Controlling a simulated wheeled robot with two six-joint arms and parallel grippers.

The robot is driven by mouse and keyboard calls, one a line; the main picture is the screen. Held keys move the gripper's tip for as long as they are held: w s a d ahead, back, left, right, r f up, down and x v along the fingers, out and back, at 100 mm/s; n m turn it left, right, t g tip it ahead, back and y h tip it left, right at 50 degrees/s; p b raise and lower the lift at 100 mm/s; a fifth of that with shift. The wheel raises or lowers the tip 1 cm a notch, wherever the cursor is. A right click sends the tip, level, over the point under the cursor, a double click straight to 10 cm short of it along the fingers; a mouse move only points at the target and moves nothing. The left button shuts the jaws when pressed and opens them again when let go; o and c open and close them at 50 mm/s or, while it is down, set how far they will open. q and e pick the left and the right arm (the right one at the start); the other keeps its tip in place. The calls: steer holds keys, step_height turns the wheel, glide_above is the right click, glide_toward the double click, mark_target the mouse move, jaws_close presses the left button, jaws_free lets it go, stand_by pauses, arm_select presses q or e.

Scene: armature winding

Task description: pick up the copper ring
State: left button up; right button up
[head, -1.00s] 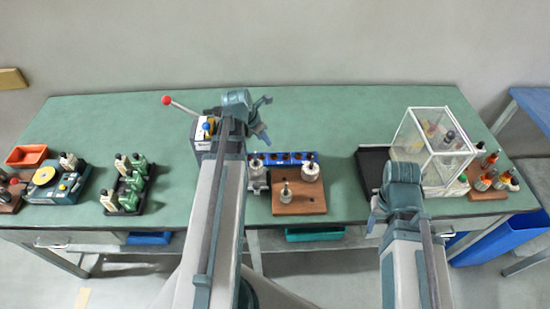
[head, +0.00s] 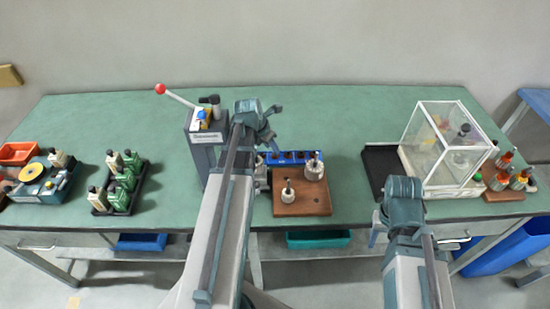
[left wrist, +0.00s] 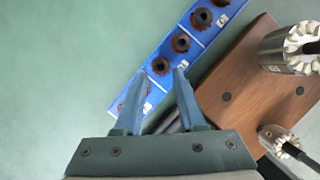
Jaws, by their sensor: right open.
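Several small dark copper-brown rings (left wrist: 180,42) lie in a blue compartment tray (left wrist: 218,33), each in its own compartment. Which of them is the copper ring of the task I cannot tell. The tray also shows in the head view (head: 292,157), partly hidden by my left arm. My left gripper (head: 268,133) is above the tray's left end. In the left wrist view my left gripper (left wrist: 160,72) is open and empty, its fingers over the tray and partly covering its near end. My right gripper (head: 376,226) is open near the table's front edge.
A wooden board (head: 308,205) with metal armatures stands in front of the tray. A lever machine (head: 203,135) stands left of my left arm. A clear box (head: 450,150) and black mat (head: 382,165) are at right. The back of the green table is clear.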

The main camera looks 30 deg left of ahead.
mark_target(274, 158)
arm_select(q)
steer(key=b+x, duration=0.3)
steer(key=x, duration=0.1)
jaws_close()
steer(key=shift+r, duration=0.1)
step_height(274, 158, up, 10)
steer(key=p, duration=1)
